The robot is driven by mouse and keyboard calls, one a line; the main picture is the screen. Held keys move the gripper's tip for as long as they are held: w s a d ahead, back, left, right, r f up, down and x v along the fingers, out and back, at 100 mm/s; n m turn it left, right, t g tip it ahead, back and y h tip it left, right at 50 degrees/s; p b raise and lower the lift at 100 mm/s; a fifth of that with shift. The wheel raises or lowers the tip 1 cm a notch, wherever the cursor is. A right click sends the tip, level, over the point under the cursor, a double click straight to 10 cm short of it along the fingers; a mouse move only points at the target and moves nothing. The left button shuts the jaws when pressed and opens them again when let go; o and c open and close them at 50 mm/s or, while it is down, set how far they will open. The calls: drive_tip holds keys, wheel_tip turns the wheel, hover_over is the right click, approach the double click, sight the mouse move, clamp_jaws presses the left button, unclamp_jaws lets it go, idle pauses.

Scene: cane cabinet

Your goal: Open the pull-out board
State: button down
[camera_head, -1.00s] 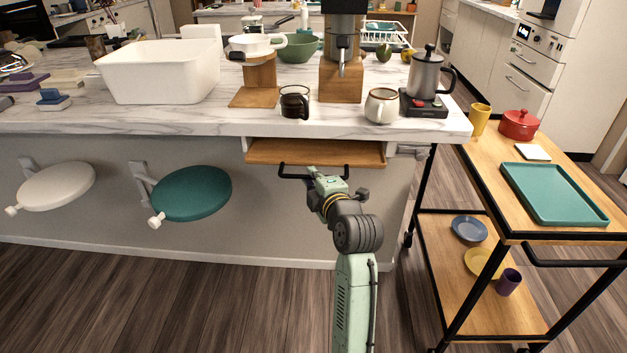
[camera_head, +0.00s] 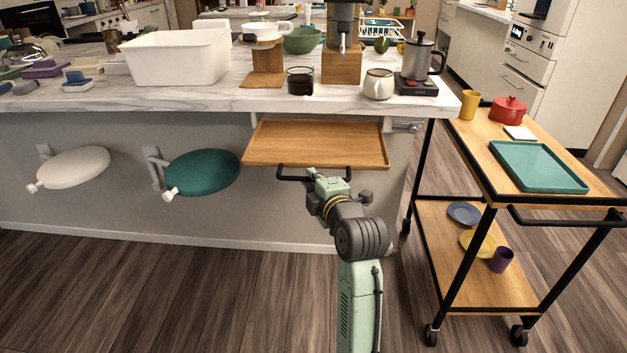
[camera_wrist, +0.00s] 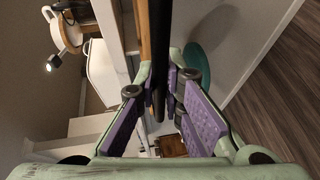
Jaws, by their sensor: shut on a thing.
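The pull-out board (camera_head: 318,143) is a wooden board with a raised rim, sticking out from under the marble counter in the head view. A black bar handle (camera_head: 298,177) runs along its front edge. My gripper (camera_head: 318,175) is at the right part of this handle. In the wrist view the black handle (camera_wrist: 160,50) passes between the purple pads of my gripper (camera_wrist: 168,95), which is shut on it. The board's wooden edge (camera_wrist: 143,35) shows beside the handle there. The back of the board is hidden under the counter.
A teal round seat (camera_head: 202,173) and a white one (camera_head: 73,167) are left of the board. A wheeled cart (camera_head: 480,185) with a teal tray stands to the right. A white bin, mugs and a kettle stand on the counter (camera_head: 200,98). The floor in front is clear.

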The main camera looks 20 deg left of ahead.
idle(0.3)
drive_tip(key=c, duration=1.7)
unclamp_jaws()
drive_tip(key=v, duration=0.7)
drive_tip(key=shift+s+d, duration=0.2)
